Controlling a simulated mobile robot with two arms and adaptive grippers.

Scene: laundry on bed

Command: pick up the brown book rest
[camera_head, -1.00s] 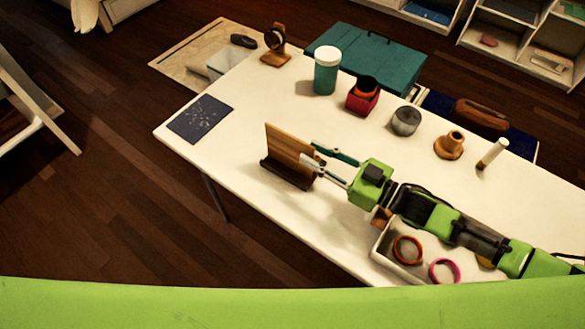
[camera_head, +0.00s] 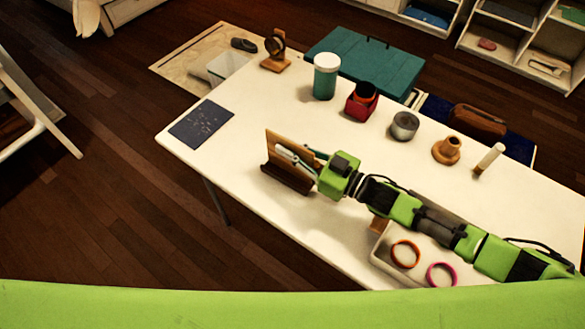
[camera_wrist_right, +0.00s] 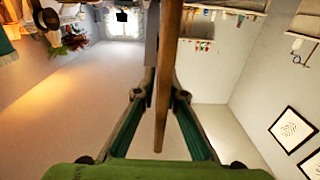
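The brown book rest (camera_head: 284,150) stands upright on the white table, an upright wooden board on a dark base. My right gripper (camera_head: 299,156) reaches it from the right, its fingers around the board's near edge. In the right wrist view, the board (camera_wrist_right: 165,70) shows edge-on as a brown strip between the two fingers of my right gripper (camera_wrist_right: 160,96). The fingers are apart, with gaps visible beside the board, so it looks open. Whether a fingertip touches the board is unclear. My left gripper is not in view.
On the white table (camera_head: 230,150) are a dark patterned sheet (camera_head: 201,124), a teal jar (camera_head: 325,77), a red holder (camera_head: 361,102), a grey tin (camera_head: 404,125) and a brown wooden piece (camera_head: 446,150). A white tray (camera_head: 382,262) with rings sits below my right arm.

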